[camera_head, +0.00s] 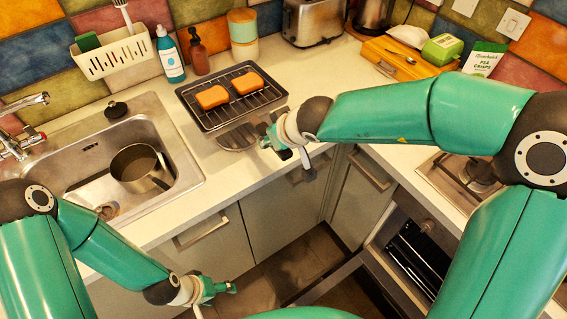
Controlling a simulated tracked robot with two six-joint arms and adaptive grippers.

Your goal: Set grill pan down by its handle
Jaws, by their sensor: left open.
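My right gripper (288,146) is at the counter's front edge beside that piece. Whether its fingers close on it I cannot tell. My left gripper (222,290) is open and empty, low in front of the cabinets, well away from the pan.
A sink (183,165) with a saucepan (139,167) lies left of the grill pan. A soap bottle (170,56), brown dispenser (198,52), canister (243,35) and toaster (313,22) stand behind. A wooden board (385,52) is at the right. An open compartment (418,252) juts out below.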

